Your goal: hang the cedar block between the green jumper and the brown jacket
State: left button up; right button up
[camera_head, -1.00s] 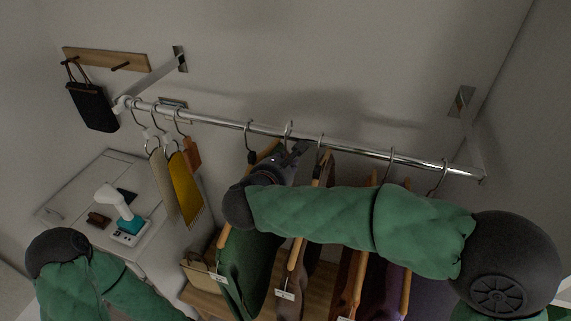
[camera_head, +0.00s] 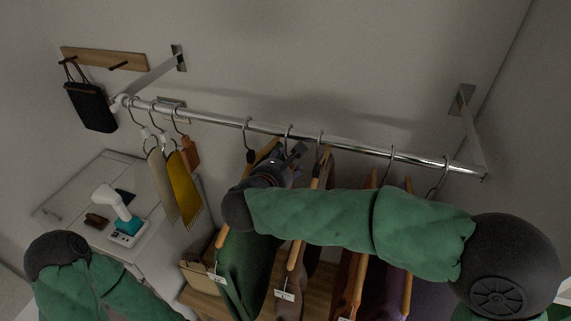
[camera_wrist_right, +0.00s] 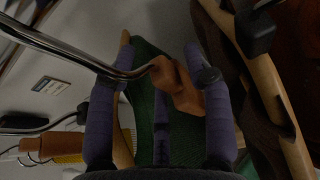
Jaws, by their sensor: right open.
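The cedar block (camera_wrist_right: 178,85) is an orange-brown piece between my right gripper's spread fingers in the wrist view. A hook (camera_head: 288,132) sits on the rail between the hangers of the green jumper (camera_head: 245,270) and the brown jacket (camera_head: 312,272); the block below it is hidden by my gripper in the head view. The jumper also shows behind the block in the wrist view (camera_wrist_right: 150,60), with the jacket (camera_wrist_right: 245,110) to the right. My right gripper (camera_head: 297,152) is open, just under the rail. My left gripper is out of view; only its arm shows at lower left.
The chrome rail (camera_head: 355,148) crosses the scene. Yellow and beige cloths (camera_head: 183,190) and an orange-brown piece (camera_head: 191,152) hang at left. Darker garments (camera_head: 385,285) hang right of the jacket. A white cabinet (camera_head: 75,190) with a white device (camera_head: 118,205) stands at lower left.

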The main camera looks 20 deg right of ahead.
jog(key=v, duration=1.2)
